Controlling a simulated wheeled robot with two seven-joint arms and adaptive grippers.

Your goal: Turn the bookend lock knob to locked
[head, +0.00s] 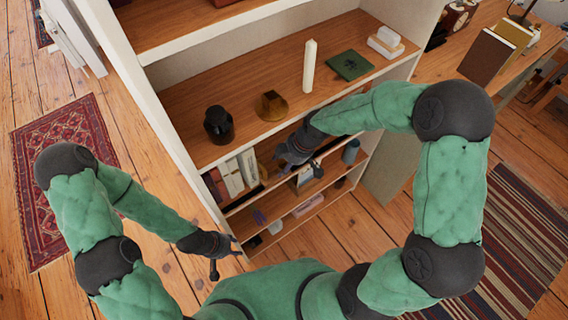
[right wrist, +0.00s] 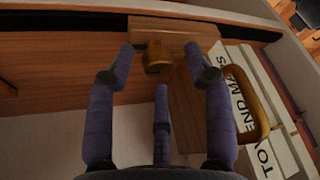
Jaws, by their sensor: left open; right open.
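In the right wrist view, a wooden bookend (right wrist: 178,32) with a brass lock knob (right wrist: 158,64) on its face is straight ahead. My right gripper (right wrist: 159,66) is open. Its two upper fingers are on either side of the knob, and its third finger is below it. I see no clear contact, and I cannot read the knob's setting. In the head view, my right gripper (head: 290,157) reaches into the shelf below the top one, and the knob is not discernible there. My left gripper (head: 221,260) is open and empty in front of the bookcase, low and to the left.
A brass loop handle (right wrist: 260,110) and books with lettered spines (right wrist: 278,118) are close on the right. More books (head: 232,176) stand left on that shelf. The shelf above (head: 205,90) holds a dark jar (head: 218,125) and a candle (head: 309,66).

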